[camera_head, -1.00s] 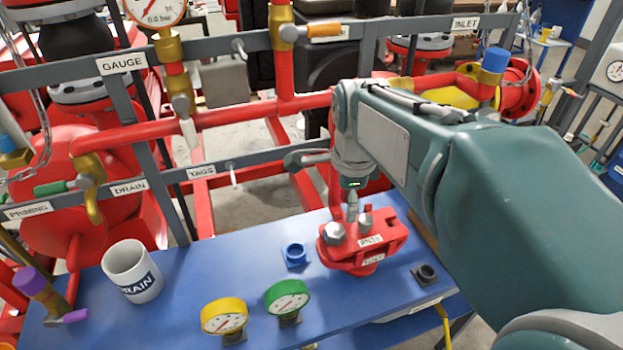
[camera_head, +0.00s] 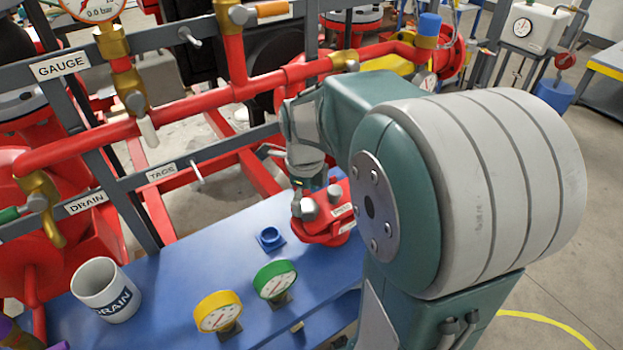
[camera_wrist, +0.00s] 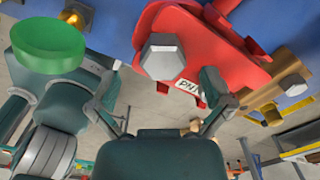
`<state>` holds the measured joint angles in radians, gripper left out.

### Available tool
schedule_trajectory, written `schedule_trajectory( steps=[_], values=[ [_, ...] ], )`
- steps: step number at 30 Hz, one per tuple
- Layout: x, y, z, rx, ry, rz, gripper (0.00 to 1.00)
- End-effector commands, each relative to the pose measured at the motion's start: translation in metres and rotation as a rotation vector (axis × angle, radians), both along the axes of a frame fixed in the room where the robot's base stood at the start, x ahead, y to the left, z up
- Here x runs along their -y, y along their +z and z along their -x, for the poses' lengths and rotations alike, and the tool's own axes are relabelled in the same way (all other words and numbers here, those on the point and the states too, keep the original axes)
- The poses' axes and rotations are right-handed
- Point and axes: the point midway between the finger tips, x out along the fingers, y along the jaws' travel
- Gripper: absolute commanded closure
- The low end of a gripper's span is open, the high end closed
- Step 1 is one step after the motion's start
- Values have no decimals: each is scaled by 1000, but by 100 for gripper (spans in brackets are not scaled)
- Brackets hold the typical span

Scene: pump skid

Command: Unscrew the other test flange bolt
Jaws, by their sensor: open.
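The red test flange (camera_head: 318,232) with a PN label stands on the blue bench top. In the head view, two silver hex bolt heads show on it: a near-left one (camera_head: 305,208) and a right one (camera_head: 335,192). My gripper (camera_head: 306,188) is just above the flange, close to the bolts and partly hidden by my arm. In the wrist view, one large hex bolt head (camera_wrist: 163,57) stands on the red flange (camera_wrist: 205,40). My open fingers (camera_wrist: 160,88) are spread to either side below it, with nothing between them. I cannot tell which bolt this is.
A green gauge (camera_head: 275,279), a yellow gauge (camera_head: 216,311), a blue socket (camera_head: 269,238) and a white DRAIN mug (camera_head: 106,290) stand on the bench (camera_head: 185,272). Grey rails and red pipes (camera_head: 75,148) run behind. Open floor lies at right.

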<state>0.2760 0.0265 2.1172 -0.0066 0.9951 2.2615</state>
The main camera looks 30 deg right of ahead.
Motion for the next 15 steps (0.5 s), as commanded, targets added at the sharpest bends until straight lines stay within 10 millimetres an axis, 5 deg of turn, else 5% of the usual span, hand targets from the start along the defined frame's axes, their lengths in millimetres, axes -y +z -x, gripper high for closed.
schedule_trajectory(
  steps=[6,15],
  values=[
    [7,-26,0,-2,-1,-7,0],
    [6,-30,0,0,-1,-5,0]
  ],
)
